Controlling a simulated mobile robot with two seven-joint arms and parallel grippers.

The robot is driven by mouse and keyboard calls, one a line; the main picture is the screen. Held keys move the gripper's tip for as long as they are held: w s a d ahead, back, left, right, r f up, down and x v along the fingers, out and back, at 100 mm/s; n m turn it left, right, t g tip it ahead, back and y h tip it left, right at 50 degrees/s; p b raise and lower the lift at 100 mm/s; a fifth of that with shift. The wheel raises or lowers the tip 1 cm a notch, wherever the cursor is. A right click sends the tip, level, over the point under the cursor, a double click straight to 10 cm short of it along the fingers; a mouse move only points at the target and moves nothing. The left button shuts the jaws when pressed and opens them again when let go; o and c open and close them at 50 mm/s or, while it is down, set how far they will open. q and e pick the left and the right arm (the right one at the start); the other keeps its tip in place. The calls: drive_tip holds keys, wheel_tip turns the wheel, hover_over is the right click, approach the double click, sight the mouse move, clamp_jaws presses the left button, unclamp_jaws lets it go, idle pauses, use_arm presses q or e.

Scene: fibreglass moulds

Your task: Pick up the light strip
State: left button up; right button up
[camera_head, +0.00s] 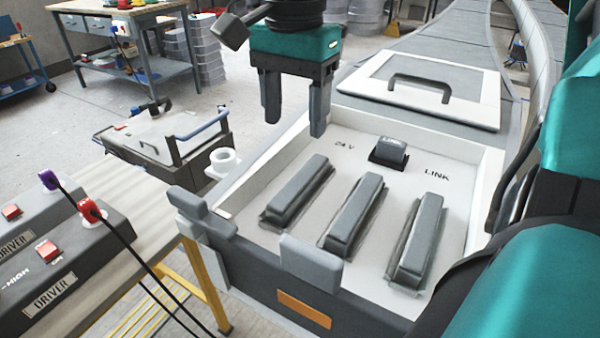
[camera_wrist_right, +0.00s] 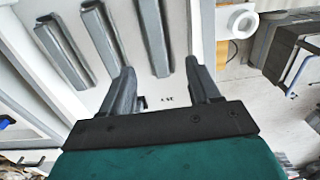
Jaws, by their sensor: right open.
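Three long grey bars lie side by side in a white, open-topped box (camera_head: 400,170): a left bar (camera_head: 297,190), a middle bar (camera_head: 354,215) and a right bar (camera_head: 418,240). I cannot tell which of them, if any, is the light strip. My right gripper (camera_head: 295,127) is open and empty above the box's back left part, beyond the left bar. In the right wrist view the open fingers (camera_wrist_right: 158,70) point toward the bars, with the left bar (camera_wrist_right: 153,38) nearest between them and nothing held. My left gripper is not in view.
A dark block (camera_head: 388,152) sits by the LINK label. A handled lid (camera_head: 430,85) lies behind the box. Grey blocks (camera_head: 310,262) stand on its front rim. A white ring-shaped part (camera_head: 223,163) is at its left. Driver units (camera_head: 60,262) with cables stand on the left table.

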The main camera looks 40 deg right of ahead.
hover_over(301, 178)
drive_tip(key=f, duration=0.5)
drive_tip(key=shift+w+a+b, duration=0.25)
drive_tip(key=shift+a+b, duration=0.05)
drive_tip(key=shift+b, duration=0.05)
drive_tip(key=f, duration=0.4)
drive_tip(key=shift+s+d+f+b, duration=0.1)
drive_tip(key=shift+s+d+b, duration=0.2)
drive_tip(key=shift+b, duration=0.05)
drive_tip(key=shift+f, duration=0.5)
drive_tip(key=shift+c, duration=0.4)
clamp_jaws()
